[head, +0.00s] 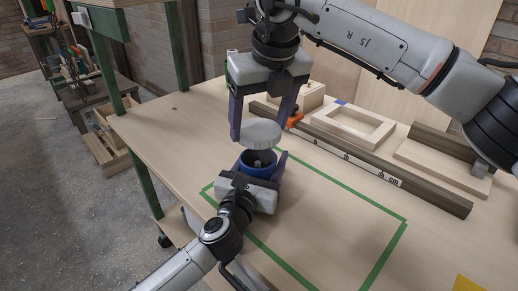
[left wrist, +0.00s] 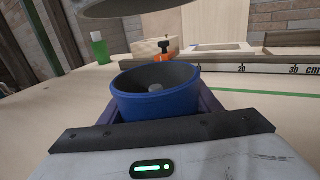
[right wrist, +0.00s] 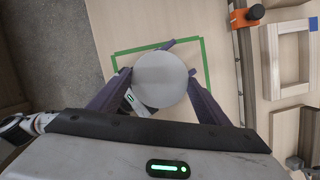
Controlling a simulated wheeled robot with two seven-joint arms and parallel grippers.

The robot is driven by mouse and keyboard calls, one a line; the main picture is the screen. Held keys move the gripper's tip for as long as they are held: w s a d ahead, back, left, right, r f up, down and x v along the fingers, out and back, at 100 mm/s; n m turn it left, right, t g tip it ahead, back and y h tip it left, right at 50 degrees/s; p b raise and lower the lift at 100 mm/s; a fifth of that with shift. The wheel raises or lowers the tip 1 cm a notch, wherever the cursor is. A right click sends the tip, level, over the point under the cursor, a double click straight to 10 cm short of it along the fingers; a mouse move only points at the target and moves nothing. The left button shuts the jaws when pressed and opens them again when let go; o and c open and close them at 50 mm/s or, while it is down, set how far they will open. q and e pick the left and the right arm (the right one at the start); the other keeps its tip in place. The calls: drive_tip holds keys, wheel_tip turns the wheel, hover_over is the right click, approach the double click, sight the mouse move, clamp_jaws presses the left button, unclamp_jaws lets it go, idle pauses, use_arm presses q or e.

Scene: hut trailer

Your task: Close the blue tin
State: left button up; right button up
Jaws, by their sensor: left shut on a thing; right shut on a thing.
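The blue tin (head: 258,165) is open at the top and stands inside the green tape outline. My left gripper (head: 262,172) is shut on its sides; the tin also fills the middle of the left wrist view (left wrist: 155,100). A small grey object (left wrist: 155,87) shows inside it. The round grey lid (head: 262,134) is held by my right gripper (head: 262,125) just above the tin, with a gap between them. The lid shows between the fingers in the right wrist view (right wrist: 160,80) and hides the tin there.
A long ruler beam (head: 360,168) lies behind the tin, with wooden frames (head: 352,127) and an orange clamp (head: 294,119) near it. A green bottle (left wrist: 99,48) stands at the back left. The table right of the tin is clear inside the green tape (head: 345,187).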

sight(261, 132)
drive_tip(key=shift+f, duration=1.85)
drive_tip(key=shift+f, duration=0.85)
drive_tip(key=shift+f, duration=0.6)
